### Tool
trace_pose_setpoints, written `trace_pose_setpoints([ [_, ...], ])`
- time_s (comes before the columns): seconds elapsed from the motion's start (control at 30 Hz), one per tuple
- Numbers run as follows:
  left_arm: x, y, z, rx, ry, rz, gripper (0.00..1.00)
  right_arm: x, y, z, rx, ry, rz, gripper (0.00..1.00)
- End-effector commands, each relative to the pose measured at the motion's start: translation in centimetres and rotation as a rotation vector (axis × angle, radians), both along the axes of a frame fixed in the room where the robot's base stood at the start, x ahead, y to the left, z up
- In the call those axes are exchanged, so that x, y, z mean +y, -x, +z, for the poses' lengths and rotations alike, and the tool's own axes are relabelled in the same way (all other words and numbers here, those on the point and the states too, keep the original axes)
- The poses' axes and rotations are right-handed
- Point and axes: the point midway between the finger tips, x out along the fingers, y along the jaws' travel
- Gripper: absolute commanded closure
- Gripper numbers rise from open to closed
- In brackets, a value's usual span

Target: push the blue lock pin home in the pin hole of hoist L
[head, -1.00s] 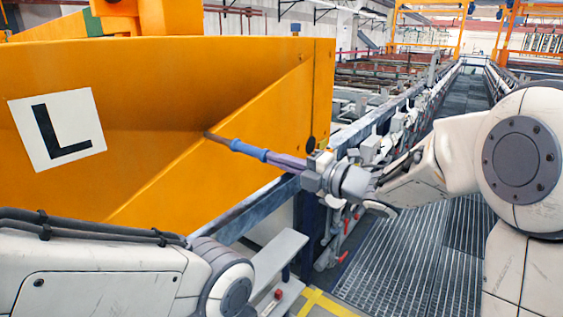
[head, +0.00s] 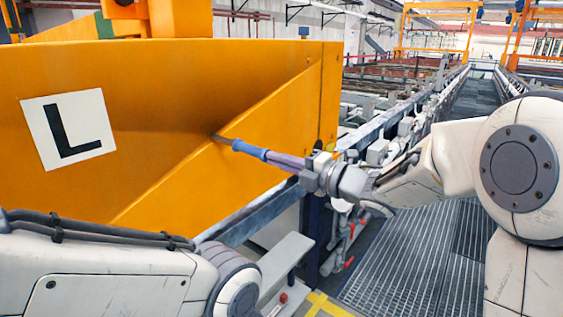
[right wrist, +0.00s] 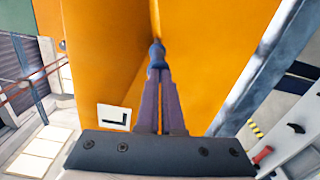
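Hoist L (head: 150,90) is a big orange body with a white plate (head: 68,130) marked with a black L. My right gripper (head: 272,157) is shut on the blue lock pin (head: 250,150), which points left toward the hoist. The pin's dark far end meets the orange face at the edge of the sloping panel. The pin hole is hidden, so I cannot tell how deep the pin sits. In the right wrist view the fingers (right wrist: 157,80) close around the blue pin (right wrist: 156,55), which runs ahead to the orange wall. My left gripper is out of view.
A blue-grey rail (head: 255,217) runs below the hoist. A grey step or ledge (head: 285,262) stands near my left arm. A grated walkway (head: 415,255) stretches away at right, beside a long line of racks.

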Motion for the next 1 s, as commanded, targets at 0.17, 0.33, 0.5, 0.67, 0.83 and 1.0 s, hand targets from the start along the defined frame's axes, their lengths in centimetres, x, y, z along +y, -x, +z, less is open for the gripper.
trace_pose_setpoints([
  [0.17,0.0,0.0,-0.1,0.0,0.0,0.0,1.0,0.3,-0.2,-0.2,0.003,0.003,0.0,1.0],
  [0.33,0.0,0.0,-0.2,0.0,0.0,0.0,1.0,0.6,-0.4,-0.2,0.003,0.003,0.001,1.0],
  [0.5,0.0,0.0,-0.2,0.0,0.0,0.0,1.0,0.9,-0.6,-0.2,0.003,0.004,0.002,1.0],
  [0.67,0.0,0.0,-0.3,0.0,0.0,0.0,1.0,1.2,-0.8,-0.2,0.003,0.003,0.002,1.0],
  [0.83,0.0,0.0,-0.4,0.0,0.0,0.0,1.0,1.4,-1.0,-0.3,0.004,0.004,0.001,1.0],
  [1.0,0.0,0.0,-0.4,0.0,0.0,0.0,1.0,1.7,-1.2,-0.3,0.004,0.004,0.0,1.0],
])
